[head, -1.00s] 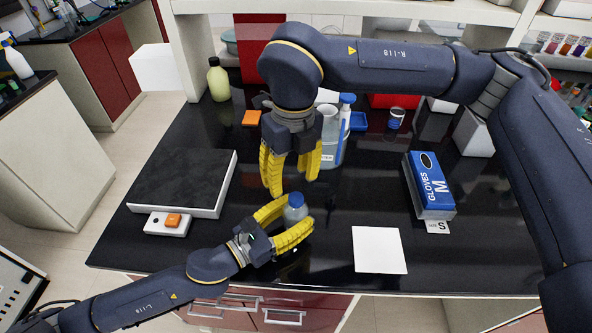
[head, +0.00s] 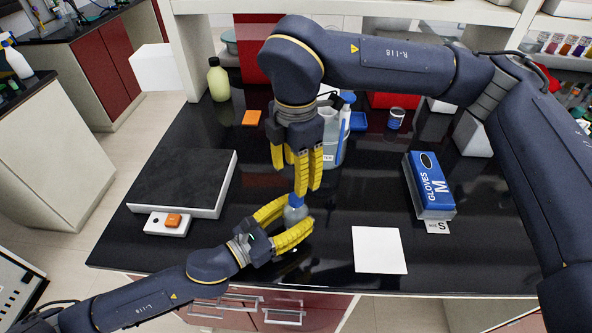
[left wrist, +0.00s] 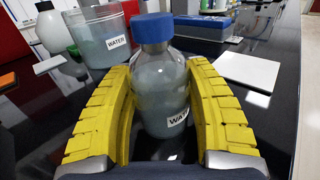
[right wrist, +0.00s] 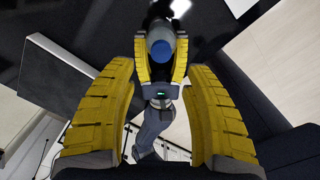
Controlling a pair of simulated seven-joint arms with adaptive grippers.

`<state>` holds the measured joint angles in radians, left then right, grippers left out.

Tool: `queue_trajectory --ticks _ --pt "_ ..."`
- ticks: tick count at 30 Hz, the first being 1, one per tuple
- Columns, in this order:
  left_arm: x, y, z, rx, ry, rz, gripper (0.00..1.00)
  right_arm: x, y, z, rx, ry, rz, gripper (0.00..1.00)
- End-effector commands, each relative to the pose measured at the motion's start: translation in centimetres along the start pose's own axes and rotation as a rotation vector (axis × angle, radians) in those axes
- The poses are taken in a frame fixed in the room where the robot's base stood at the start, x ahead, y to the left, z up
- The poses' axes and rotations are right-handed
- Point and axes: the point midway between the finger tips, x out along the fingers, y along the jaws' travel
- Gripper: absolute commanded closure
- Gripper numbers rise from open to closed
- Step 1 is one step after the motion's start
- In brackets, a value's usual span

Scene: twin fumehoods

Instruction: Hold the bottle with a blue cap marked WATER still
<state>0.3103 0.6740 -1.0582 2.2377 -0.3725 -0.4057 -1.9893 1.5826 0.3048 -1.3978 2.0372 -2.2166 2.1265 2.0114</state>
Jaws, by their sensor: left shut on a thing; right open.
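The clear bottle with a blue cap and a WATER label (left wrist: 160,95) stands upright on the black bench. In the head view its blue cap (head: 295,200) shows just below my right gripper. My left gripper (head: 300,222) is shut around the bottle's body, one yellow finger on each side. My right gripper (head: 306,188) is open and points down, its fingertips close to the cap. In the right wrist view the cap (right wrist: 161,52) lies between and beyond the open fingers. I cannot tell whether a right finger touches it.
A larger clear container marked WATER (left wrist: 100,38) stands behind. A glove box (head: 430,187) and white square (head: 379,250) are at right. A dark-topped plate (head: 182,180) and a small white box with an orange top (head: 168,223) are at left.

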Motion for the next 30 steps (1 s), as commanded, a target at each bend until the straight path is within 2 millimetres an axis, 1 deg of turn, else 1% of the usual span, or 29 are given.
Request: queue_trajectory --ticks 3,6,10,13,17,24,30 --pt "0.0 0.0 0.0 0.000 0.000 0.000 1.00 0.0 -0.1 0.1 0.109 -0.003 -0.003 0.49" --pt "0.0 0.0 0.0 0.000 0.000 0.000 1.00 0.0 -0.1 0.1 0.176 -0.005 -0.005 0.49" --pt "0.0 0.0 0.0 0.000 0.000 0.000 1.00 0.1 -0.1 0.1 0.226 -0.005 -0.006 0.49" --pt "0.0 0.0 0.0 0.000 0.000 0.000 1.00 0.6 -0.1 0.1 0.243 -0.005 -0.006 0.49" --pt "0.0 0.0 0.0 0.000 0.000 0.000 1.00 1.9 -0.2 0.1 0.248 -0.005 -0.009 0.49" --pt "0.0 0.0 0.0 0.000 0.000 0.000 1.00 5.0 -0.2 0.1 0.247 -0.005 -0.007 0.49" --pt "0.0 0.0 0.0 0.000 0.000 0.000 1.00 7.0 -0.2 0.2 0.246 -0.005 -0.007 0.49"
